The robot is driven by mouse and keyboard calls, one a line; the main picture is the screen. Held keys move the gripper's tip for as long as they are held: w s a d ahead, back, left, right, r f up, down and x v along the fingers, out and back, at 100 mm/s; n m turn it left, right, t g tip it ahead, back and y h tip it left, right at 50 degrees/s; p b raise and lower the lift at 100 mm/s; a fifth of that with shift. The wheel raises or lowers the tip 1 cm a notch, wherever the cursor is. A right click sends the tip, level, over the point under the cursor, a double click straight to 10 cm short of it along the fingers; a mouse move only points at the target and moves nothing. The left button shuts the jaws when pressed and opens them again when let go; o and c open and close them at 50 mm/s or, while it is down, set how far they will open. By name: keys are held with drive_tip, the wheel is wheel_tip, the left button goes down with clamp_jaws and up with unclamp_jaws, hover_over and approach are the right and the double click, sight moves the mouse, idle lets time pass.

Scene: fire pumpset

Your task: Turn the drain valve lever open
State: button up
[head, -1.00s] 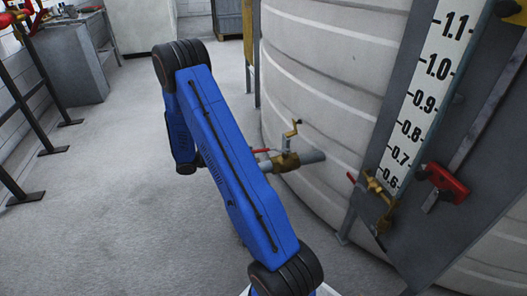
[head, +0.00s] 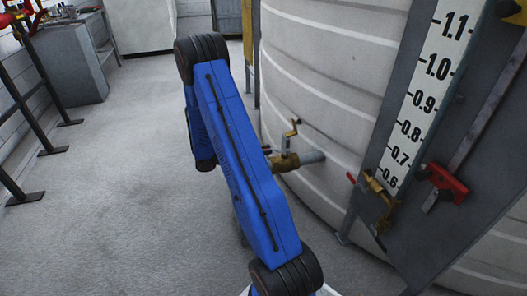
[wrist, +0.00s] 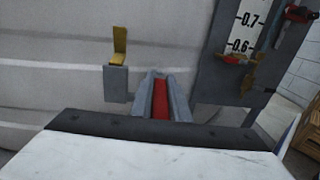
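The drain valve (head: 285,161) is a brass body on a grey pipe low on the white tank, with a small brass crank (head: 293,129) above it. Its red lever is mostly hidden behind my blue arm in the head view; only a small dark red bit (head: 267,149) shows. In the wrist view the red lever (wrist: 160,100) runs between the two grey fingers of my gripper (wrist: 159,78), which sit close along both its sides. My gripper appears shut on it. My gripper is hidden in the head view.
The ribbed tank (head: 330,60) stands behind the valve. A grey gauge board with a level scale (head: 420,105) is at the right, with a brass fitting (head: 380,195) and a red clamp (head: 445,183). Black railing (head: 25,110) stands far left. The floor (head: 120,200) between is clear.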

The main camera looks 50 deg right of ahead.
clamp_jaws()
drive_tip(key=shift+s+a+n+t, duration=0.15)
drive_tip(key=shift+s+n+t, duration=0.15)
drive_tip(key=shift+t, duration=0.1)
drive_tip(key=shift+w, duration=0.1)
drive_tip(key=o, duration=0.6)
unclamp_jaws()
drive_tip(key=v, duration=1.7)
drive_tip(key=shift+a+f, duration=0.25)
drive_tip(key=shift+f, duration=0.1)
drive_tip(key=shift+r, duration=0.15)
